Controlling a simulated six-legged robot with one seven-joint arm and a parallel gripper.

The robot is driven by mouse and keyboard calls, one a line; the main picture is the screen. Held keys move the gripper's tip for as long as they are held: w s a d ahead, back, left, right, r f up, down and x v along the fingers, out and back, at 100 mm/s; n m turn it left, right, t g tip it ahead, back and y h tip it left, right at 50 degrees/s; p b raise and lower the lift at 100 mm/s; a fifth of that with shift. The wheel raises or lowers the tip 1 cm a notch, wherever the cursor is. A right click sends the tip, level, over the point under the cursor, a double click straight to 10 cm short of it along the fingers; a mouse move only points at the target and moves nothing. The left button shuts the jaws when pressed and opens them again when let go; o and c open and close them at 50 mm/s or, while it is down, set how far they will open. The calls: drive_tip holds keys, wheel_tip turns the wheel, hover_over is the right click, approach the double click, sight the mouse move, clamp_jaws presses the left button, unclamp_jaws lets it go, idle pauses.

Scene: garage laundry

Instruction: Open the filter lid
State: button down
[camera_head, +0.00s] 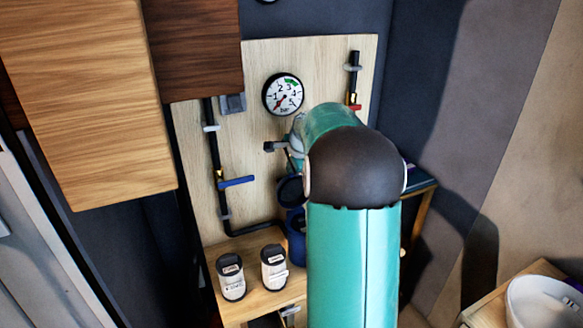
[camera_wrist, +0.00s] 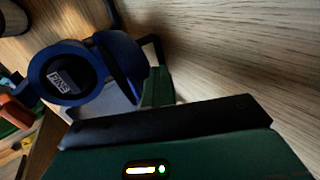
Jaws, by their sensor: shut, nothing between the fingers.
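The blue filter housing (camera_head: 296,238) stands on the wooden ledge, partly hidden by my arm in the head view. In the wrist view its round blue rim (camera_wrist: 42,72) is uncovered, and a dark cartridge (camera_wrist: 68,77) with a pale upside-down label shows inside. The blue filter lid (camera_wrist: 124,62) stands tilted up at the housing's edge; it also shows above the housing in the head view (camera_head: 290,190). My gripper (camera_wrist: 158,86) is shut and empty, close beside the raised lid. Whether it touches the lid is unclear. My arm hides it in the head view.
A pressure gauge (camera_head: 283,94) and a pipe with a blue valve handle (camera_head: 237,182) are on the wooden backboard (camera_head: 260,60). Two dark-topped canisters (camera_head: 231,277) (camera_head: 273,267) stand left of the housing. A wooden cabinet (camera_head: 85,100) hangs at upper left.

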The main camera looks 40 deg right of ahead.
drive_tip(key=shift+s+f, duration=0.35)
drive_tip(key=shift+f, duration=0.55)
wheel_tip(320, 180, up, 14)
drive_tip(key=s, duration=0.1)
drive_tip(key=d+f+n, duration=0.1)
drive_tip(key=f+n, duration=0.3)
drive_tip(key=n, duration=0.2)
drive_tip(key=w+d+f+n, duration=0.1)
drive_tip(key=f+n, duration=0.3)
drive_tip(key=n, duration=0.2)
drive_tip(key=w+d+f+n, duration=0.1)
drive_tip(key=f+n, duration=0.4)
drive_tip(key=n, duration=0.1)
drive_tip(key=shift+d+f, duration=0.1)
